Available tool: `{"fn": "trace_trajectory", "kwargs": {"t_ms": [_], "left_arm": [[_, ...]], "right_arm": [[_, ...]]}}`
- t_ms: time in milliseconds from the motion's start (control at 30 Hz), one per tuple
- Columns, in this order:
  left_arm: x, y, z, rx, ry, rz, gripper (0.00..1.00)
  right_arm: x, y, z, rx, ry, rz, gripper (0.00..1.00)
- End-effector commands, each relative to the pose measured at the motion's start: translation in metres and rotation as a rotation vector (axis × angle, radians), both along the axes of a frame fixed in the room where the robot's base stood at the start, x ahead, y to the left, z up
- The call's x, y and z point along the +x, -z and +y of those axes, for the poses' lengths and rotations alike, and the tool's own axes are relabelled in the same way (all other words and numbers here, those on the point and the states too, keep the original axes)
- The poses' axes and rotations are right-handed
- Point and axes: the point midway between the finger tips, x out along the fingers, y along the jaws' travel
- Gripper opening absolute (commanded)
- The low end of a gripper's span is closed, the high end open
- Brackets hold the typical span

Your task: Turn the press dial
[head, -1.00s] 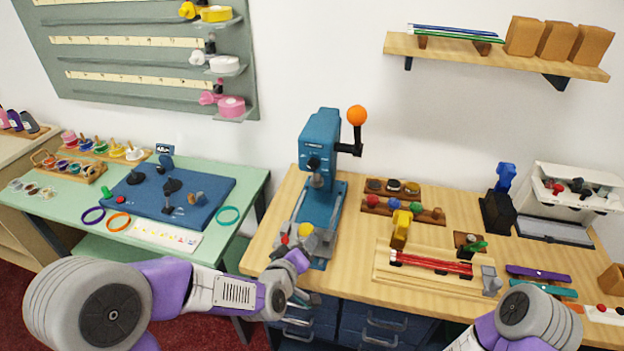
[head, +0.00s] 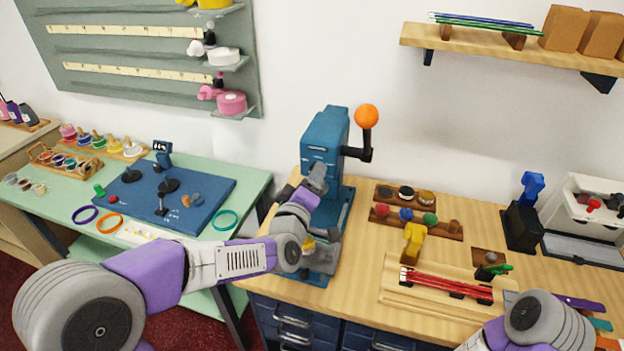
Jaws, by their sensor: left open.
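The blue press (head: 325,135) stands on the wooden bench, left of its middle, with an orange ball (head: 367,116) on its black lever. The dark dial on the press front is hidden now behind my left gripper. My left gripper (head: 317,176) is raised at the front of the press, fingers pointing up toward its head. It is open, and I see nothing between its fingers. I cannot tell whether it touches the dial. Only a link of my right arm shows at the lower right; its gripper is not in view.
Racks of coloured knobs (head: 417,222) and a yellow tool (head: 413,243) stand right of the press. A wooden tray with red rods (head: 445,284) lies in front. A green table (head: 190,243) with a blue mat (head: 215,197) is at the left. A shelf (head: 500,52) hangs above.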

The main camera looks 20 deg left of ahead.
Motion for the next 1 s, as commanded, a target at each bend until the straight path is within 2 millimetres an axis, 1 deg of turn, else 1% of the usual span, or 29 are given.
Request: {"fn": "trace_trajectory", "kwargs": {"t_ms": [100, 300, 567, 600, 667, 867, 1000], "left_arm": [[0.0035, 0.0007, -0.0002, 0.000, 0.000, 0.001, 0.54], [0.0034, 0.0006, -0.0001, 0.000, 0.000, 0.001, 0.54], [0.0032, 0.0005, -0.0002, 0.001, 0.000, 0.001, 0.15], [0.0032, 0.0005, -0.0002, 0.001, 0.000, 0.001, 0.08], [0.0031, 0.0005, -0.0002, 0.001, 0.000, 0.001, 0.00], [0.0031, 0.0006, -0.0002, 0.011, 0.001, 0.000, 0.00], [0.0031, 0.0008, -0.0001, 0.050, 0.000, -0.002, 0.00]], "right_arm": [[-0.0001, 0.0002, 0.0001, 0.000, 0.000, 0.000, 0.00], [-0.0001, 0.0002, 0.0001, 0.000, 0.000, 0.000, 0.00], [-0.0001, 0.0002, 0.0001, 0.000, 0.000, 0.000, 0.00], [-0.0001, 0.0002, 0.0001, 0.000, 0.000, 0.000, 0.00], [-0.0001, 0.0002, 0.0001, 0.000, 0.000, 0.000, 0.00], [-0.0001, 0.0007, 0.0001, 0.000, 0.000, 0.000, 0.00], [-0.0001, 0.0023, 0.0000, 0.000, 0.000, 0.000, 0.00]]}}
